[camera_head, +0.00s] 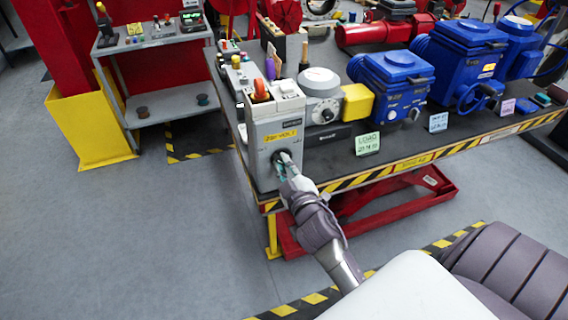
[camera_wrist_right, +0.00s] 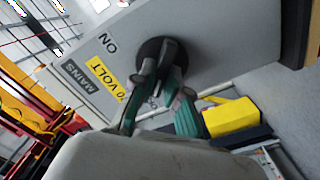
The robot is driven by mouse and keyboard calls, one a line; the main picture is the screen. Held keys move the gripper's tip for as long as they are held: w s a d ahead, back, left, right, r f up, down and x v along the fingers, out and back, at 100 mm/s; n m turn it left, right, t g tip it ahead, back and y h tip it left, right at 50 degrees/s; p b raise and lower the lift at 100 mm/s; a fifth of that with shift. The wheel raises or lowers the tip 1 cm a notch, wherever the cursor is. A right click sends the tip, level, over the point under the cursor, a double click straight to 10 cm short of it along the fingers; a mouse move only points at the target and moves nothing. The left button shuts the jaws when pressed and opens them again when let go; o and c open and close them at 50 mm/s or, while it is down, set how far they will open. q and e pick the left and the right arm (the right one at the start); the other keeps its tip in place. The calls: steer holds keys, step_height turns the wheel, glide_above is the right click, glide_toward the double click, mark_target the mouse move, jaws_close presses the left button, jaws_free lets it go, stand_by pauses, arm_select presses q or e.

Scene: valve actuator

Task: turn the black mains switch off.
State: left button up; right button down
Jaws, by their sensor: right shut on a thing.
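The black mains switch (camera_wrist_right: 163,58) is a round rotary knob on the front of a grey box (camera_head: 272,133) with a yellow voltage label. In the right wrist view, a MAINS label and the word ON show beside the knob; other lettering near the fingers is partly covered. My right gripper (camera_head: 284,160) reaches the box front from below right. In the right wrist view its green-padded fingers (camera_wrist_right: 165,85) are shut on the knob's raised grip. In the head view the gripper mostly hides the knob. My left gripper is not in view.
The box stands at the left end of a workbench (camera_head: 400,163) with a striped edge. A yellow block (camera_head: 357,102), a gauge (camera_head: 320,82) and blue actuators (camera_head: 398,78) stand right of it. A grey shelf cart (camera_head: 150,45) is at back left. Floor left of the bench is clear.

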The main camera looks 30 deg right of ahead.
steer(key=c, duration=1.2)
jaws_free()
steer(key=v, duration=1.2)
steer(key=shift+a+r, duration=0.1)
steer(key=s+a+f+m+g+y, duration=0.1)
steer(key=s+a+f+g, duration=0.15)
steer(key=f, duration=0.95)
steer(key=s+a+f+g+y, duration=0.2)
steer(key=a+f+g, duration=0.1)
steer(key=f, duration=0.8)
steer(key=s+a+f+m+g+y, duration=0.1)
steer(key=s+a+f+g, duration=0.15)
steer(key=f, duration=0.95)
steer(key=s+d+f+g, duration=0.1)
steer(key=s+f+g, duration=0.2)
steer(key=s+f, duration=0.3)
steer(key=s+f+m+g, duration=0.1)
steer(key=s+f+g, duration=0.1)
steer(key=s+f, duration=0.4)
steer(key=s+d+f+m+g, duration=0.1)
steer(key=s+f+g, duration=0.2)
steer(key=s+f, duration=0.4)
steer(key=shift+s+d+g, duration=0.15)
steer(key=shift+s, duration=1.45)
steer(key=shift+s+d+g, duration=0.15)
steer(key=shift+s, duration=1.5)
